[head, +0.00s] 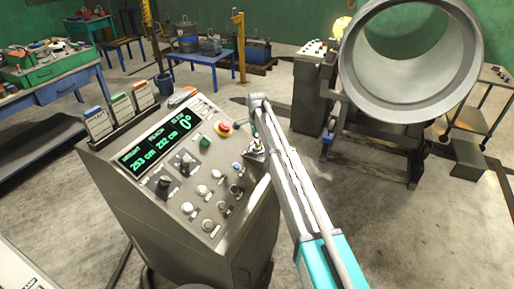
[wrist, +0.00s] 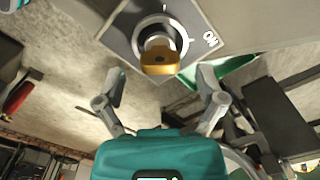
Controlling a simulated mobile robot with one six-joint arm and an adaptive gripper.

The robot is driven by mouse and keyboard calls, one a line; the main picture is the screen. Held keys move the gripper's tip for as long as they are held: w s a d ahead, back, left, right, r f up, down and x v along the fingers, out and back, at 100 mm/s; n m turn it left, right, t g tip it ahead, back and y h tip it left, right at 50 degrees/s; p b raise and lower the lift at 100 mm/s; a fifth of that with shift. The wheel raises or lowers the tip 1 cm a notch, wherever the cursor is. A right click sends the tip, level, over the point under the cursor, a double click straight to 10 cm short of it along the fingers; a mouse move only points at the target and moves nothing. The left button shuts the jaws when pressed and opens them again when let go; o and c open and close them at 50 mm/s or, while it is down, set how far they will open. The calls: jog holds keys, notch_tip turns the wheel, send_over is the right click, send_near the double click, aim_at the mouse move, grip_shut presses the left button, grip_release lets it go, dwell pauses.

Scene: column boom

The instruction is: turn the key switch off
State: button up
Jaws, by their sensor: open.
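In the wrist view the key switch (wrist: 160,28) is a round silver lock on a grey plate. A brass-coloured key (wrist: 159,63) sits in it. The "ON" label (wrist: 210,40) is to the right of the lock, and white marks stand around it. My gripper (wrist: 161,82) is open, with one finger on each side of the key and a gap on both sides. The fingertips appear apart from the key. In the head view my gripper (head: 255,146) is at the right edge of the control console (head: 110,165), and the key is too small or hidden to make out.
The console face carries a green display (head: 158,142), a red emergency button (head: 223,128), a green button (head: 205,143) and several knobs close to my gripper. A large grey pipe (head: 405,90) on a stand is at the right. Open floor (head: 430,235) lies right of my arm.

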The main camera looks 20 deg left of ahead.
jog(key=shift+f+b, duration=0.8)
jog(key=shift+f, duration=0.25)
jog(key=c, duration=1.2)
jog(key=shift+o, duration=0.3)
